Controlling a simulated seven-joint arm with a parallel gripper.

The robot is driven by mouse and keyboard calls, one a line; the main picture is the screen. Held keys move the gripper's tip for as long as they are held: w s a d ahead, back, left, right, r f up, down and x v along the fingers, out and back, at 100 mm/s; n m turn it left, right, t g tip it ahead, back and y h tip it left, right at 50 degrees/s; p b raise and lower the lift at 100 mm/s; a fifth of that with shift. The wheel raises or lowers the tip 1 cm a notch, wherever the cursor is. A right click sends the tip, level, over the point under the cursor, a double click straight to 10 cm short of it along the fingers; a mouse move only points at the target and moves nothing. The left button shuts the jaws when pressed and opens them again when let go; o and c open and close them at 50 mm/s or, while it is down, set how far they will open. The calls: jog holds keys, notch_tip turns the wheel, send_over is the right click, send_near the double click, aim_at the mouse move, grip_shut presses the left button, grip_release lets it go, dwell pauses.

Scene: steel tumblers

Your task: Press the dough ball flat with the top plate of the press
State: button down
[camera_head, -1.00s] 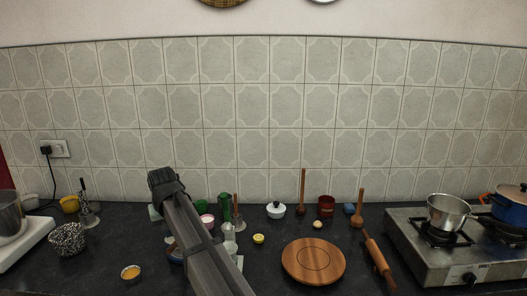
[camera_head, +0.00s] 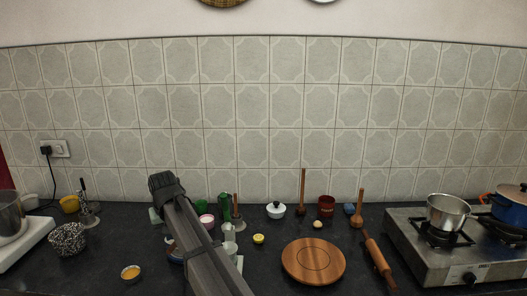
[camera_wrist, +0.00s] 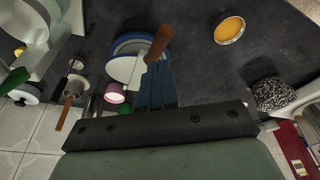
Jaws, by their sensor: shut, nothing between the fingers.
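In the wrist view, a round press (camera_wrist: 119,46) with a blue rim and a pale plate stands on the dark counter, and a brown handle (camera_wrist: 159,42) shows at its right side. My gripper (camera_wrist: 157,70) is shut and empty, its fingertips beside the handle at the press's right edge; I cannot tell if they touch it. My fingers hide part of the press. In the head view, my arm covers most of the press and hides my fingers. I see no dough ball on the press. A small cream ball (camera_head: 318,224) lies on the counter further right; I cannot tell if it is dough.
A yellow-filled bowl (camera_head: 130,273) and a speckled bowl (camera_head: 68,238) stand left of my arm. Cups and a pink-topped jar (camera_wrist: 115,93) crowd close to the press. A wooden board (camera_head: 313,262), a rolling pin (camera_head: 378,262) and a stove (camera_head: 460,245) are to the right.

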aim_at(172, 246)
jog(key=shift+f, duration=0.65)
jog(key=shift+x, duration=0.8)
jog(key=shift+s+d+f, duration=0.1)
jog(key=shift+s+f, duration=0.05)
jog(key=shift+f, duration=0.9)
jog(key=shift+x, duration=0.75)
jog(key=shift+s+d+f, duration=0.1)
jog(key=shift+s+f, duration=0.05)
jog(key=shift+f, duration=1.25)
dwell(0.6)
jog(key=shift+r, duration=0.1)
dwell(0.5)
